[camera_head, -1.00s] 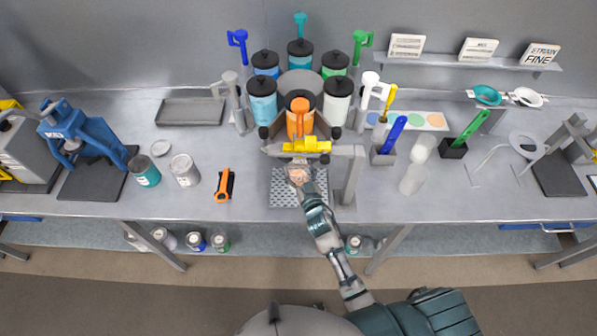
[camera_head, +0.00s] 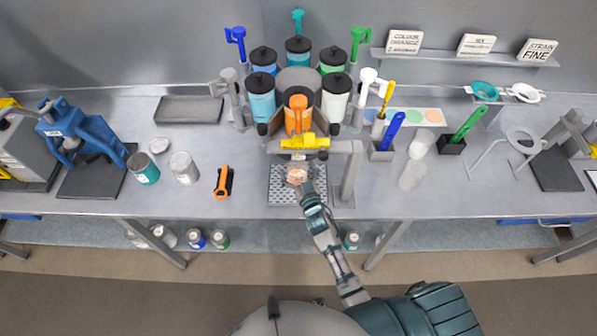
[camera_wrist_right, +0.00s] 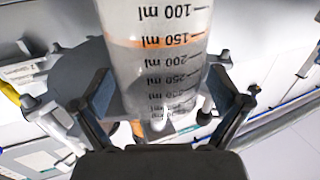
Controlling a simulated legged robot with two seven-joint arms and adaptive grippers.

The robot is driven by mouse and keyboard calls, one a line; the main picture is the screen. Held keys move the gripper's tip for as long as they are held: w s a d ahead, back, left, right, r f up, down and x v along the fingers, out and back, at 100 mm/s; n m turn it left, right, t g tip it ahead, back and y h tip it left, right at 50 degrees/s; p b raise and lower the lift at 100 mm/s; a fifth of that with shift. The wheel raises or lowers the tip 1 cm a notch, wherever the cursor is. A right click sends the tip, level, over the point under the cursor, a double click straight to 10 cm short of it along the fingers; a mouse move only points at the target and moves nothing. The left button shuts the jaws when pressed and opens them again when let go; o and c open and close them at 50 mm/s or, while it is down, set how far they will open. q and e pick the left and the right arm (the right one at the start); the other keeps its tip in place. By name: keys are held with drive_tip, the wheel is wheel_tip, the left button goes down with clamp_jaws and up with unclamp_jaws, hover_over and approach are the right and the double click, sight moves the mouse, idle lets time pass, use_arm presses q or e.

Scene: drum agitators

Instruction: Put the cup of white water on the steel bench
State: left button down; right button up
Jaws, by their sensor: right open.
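A clear measuring cup (camera_head: 297,174) with black ml marks stands on the perforated drip grate (camera_head: 283,196) under the orange and yellow dispenser. In the right wrist view the cup (camera_wrist_right: 158,50) is upside down in the picture, with a pale, see-through body and an orange tint near the 150 mark. I cannot tell what it holds. My right gripper (camera_head: 305,188) is at the cup's near side. In the wrist view its open fingers (camera_wrist_right: 155,98) lie on either side of the cup, not closed on it. My left gripper is not in view. The steel bench (camera_head: 250,150) spans the picture.
The dispenser frame's post (camera_head: 350,175) stands just right of the cup. Clear cups (camera_head: 412,175) stand to the right.

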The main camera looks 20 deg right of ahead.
drive_tip(key=shift+f, duration=0.1)
drive_tip(key=s+d+b, duration=0.1)
drive_tip(key=s+b, duration=0.2)
drive_tip(key=s, duration=1.3)
drive_tip(key=shift+f, duration=0.4)
drive_tip(key=shift+o, duration=0.2)
drive_tip(key=shift+s+d+b, duration=0.15)
drive_tip(key=shift+s+b, duration=0.15)
drive_tip(key=shift+s, duration=0.2)
drive_tip(key=m+b, duration=0.3)
drive_tip(key=m, duration=3.3)
approach(294, 167)
drive_tip(key=w, duration=0.7)
drive_tip(key=shift+w+a+r, duration=0.1)
drive_tip(key=shift+w+a, duration=0.05)
drive_tip(key=shift+a, duration=0.1)
drive_tip(key=c, duration=1.3)
drive_tip(key=shift+c, duration=0.8)
